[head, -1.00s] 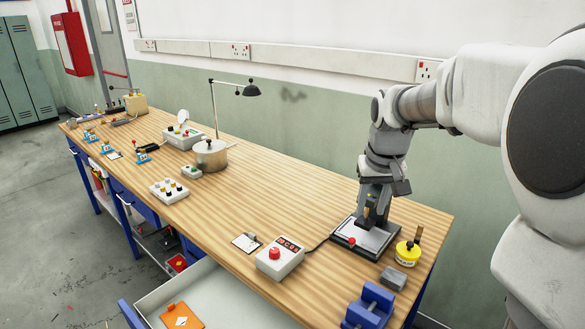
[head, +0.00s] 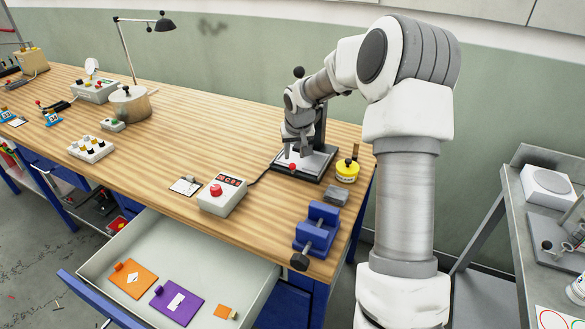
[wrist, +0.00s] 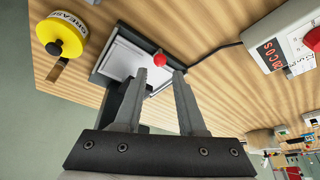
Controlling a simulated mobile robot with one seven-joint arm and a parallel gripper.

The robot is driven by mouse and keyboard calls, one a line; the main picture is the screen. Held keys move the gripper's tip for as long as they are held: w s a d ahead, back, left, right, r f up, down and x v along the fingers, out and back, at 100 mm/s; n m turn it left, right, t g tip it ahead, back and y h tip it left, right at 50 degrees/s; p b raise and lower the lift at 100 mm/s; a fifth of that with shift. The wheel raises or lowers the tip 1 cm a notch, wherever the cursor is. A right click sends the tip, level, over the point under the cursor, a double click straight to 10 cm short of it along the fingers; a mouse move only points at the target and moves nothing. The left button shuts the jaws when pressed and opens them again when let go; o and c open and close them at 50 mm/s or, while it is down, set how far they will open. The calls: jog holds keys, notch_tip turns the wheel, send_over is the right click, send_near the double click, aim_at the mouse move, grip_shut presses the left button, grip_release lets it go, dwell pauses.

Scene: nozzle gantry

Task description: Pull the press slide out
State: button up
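The press (head: 320,128) stands at the right end of the bench, with a dark base, a black upright and a ball-topped lever. A pale slide plate (wrist: 122,58) lies in its base, with a red knob (wrist: 159,59) at one edge; the knob also shows in the head view (head: 292,167). My gripper (wrist: 160,73) is open and empty. In the wrist view its two fingertips are apart, with the knob just beyond and between them. In the head view my gripper (head: 292,153) is over the press base, and my arm hides part of the press.
A yellow grease tin (head: 347,170), a grey block (head: 335,195) and a blue vise (head: 316,230) stand near the press. A control box (head: 222,196) with a red button is left, cabled to the press. An open drawer (head: 262,283) juts out in front. A grey side table (head: 520,215) is at right.

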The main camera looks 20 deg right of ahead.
aim_at(293, 166)
jog(key=x, duration=0.9)
jog(key=shift+c, duration=0.2)
grip_shut()
dwell(1.1)
